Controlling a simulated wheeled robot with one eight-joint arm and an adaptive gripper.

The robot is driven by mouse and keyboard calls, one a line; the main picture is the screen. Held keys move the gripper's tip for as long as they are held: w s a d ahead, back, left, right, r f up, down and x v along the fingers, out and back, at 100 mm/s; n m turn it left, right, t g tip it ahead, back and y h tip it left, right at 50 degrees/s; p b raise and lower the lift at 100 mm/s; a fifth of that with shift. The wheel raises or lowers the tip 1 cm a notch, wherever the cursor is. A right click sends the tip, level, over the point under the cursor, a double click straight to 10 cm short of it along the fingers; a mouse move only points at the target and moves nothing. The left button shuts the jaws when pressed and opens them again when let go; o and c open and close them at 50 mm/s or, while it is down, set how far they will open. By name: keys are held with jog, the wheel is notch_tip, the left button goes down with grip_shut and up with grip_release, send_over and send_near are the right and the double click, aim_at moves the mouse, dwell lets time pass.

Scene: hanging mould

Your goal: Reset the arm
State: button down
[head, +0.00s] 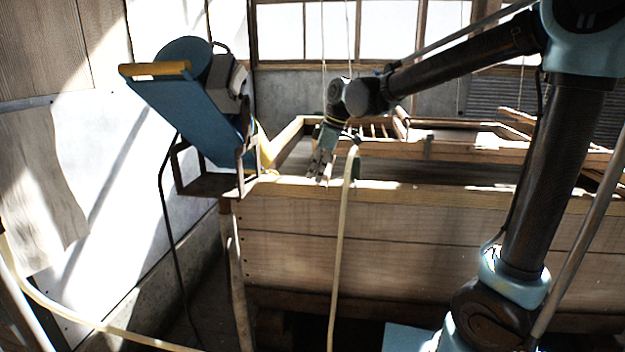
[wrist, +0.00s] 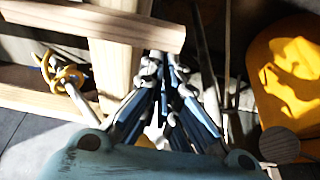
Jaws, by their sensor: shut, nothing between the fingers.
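My gripper (head: 320,165) hangs from the end of my arm, pointing down, in the middle of the head view. Its fingers appear just above or beside the near left rim of the wooden vat (head: 390,193); whether they touch it I cannot tell. In the wrist view the fingers (wrist: 165,65) come together at their tips and hold nothing. A wooden beam (wrist: 90,22) lies close past the fingertips there.
A blue machine (head: 180,100) with a yellow bar stands at the vat's left corner. A pale hose (head: 341,240) hangs over the front rim, right of my gripper. A frame with slats lies across the vat. The wrist view shows a yellow object (wrist: 292,75) at right.

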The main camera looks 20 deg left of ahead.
jog(key=v, duration=0.7)
jog(key=s+d+f+m+t+h, duration=0.1)
jog(key=d+f+m, duration=0.25)
jog(key=d, duration=0.85)
jog(key=d+f+m+t, duration=0.1)
jog(key=d+f+m, duration=0.3)
jog(key=d, duration=0.9)
jog(key=s+d+f+m+h, duration=0.1)
jog(key=s+d+f+m, duration=0.5)
jog(key=d, duration=0.3)
jog(key=s+d+f+m+h, duration=0.1)
jog(key=s+d+f+m, duration=0.5)
jog(key=d+f, duration=0.2)
jog(key=shift+s+d+f+t+h, duration=0.35)
jog(key=shift+d+f+t+h, duration=0.05)
jog(key=shift+d, duration=0.3)
jog(key=shift+w, duration=0.1)
jog(key=shift+w+f, duration=0.2)
jog(key=shift+w, duration=0.15)
jog(key=c, duration=2.4)
grip_release()
